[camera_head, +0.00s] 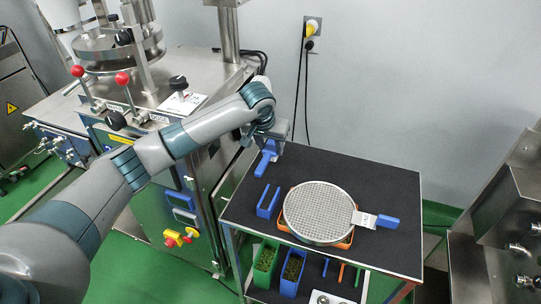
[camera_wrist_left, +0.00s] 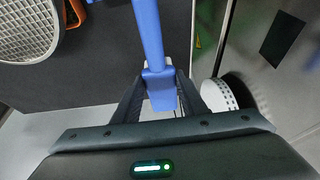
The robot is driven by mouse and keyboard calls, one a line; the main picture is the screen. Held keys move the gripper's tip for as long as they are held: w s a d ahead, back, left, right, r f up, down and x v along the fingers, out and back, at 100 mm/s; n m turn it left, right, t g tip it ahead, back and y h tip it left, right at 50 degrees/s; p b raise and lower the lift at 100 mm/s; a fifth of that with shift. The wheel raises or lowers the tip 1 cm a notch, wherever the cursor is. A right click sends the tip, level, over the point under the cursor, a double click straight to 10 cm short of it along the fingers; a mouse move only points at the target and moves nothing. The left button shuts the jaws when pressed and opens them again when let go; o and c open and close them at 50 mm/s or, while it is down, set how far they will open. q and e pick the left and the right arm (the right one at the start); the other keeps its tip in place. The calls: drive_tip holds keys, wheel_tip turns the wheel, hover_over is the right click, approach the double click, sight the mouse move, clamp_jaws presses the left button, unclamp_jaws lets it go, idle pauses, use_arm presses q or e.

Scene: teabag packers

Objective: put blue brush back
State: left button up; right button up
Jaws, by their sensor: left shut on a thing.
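My left gripper (camera_head: 273,141) is at the back left corner of the dark tabletop. It is shut on the blue brush (camera_head: 264,162), which hangs down from it over the table. In the left wrist view the blue brush (camera_wrist_left: 150,35) runs up and away between the fingers of my left gripper (camera_wrist_left: 163,88). Its far end is cut off there, and bristles cannot be made out. A narrow blue holder (camera_head: 268,203) stands on the tabletop in front of the brush and apart from it; it looks empty. My right gripper is not in view.
A round mesh sieve (camera_head: 310,213) rests on an orange base at the table's middle. A white-bladed tool with a blue handle (camera_head: 388,222) lies against its right edge. Green (camera_head: 262,275) and blue (camera_head: 287,288) bins stand below. A steel machine is left; the tabletop's back right (camera_head: 375,180) is clear.

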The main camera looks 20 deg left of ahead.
sight(269, 151)
use_arm(q)
drive_tip(key=shift+f, duration=0.1)
wheel_tip(269, 151, down, 3)
drive_tip(key=shift+r+p, duration=0.15)
drive_tip(key=shift+p, duration=0.5)
drive_tip(key=shift+f, duration=0.55)
drive_tip(key=shift+f, duration=0.1)
drive_tip(key=o, duration=1.4)
drive_tip(key=shift+s+r, duration=0.15)
drive_tip(key=shift+r, duration=0.45)
drive_tip(key=b+v, duration=0.2)
drive_tip(key=v, duration=0.9)
drive_tip(key=shift+s, duration=0.1)
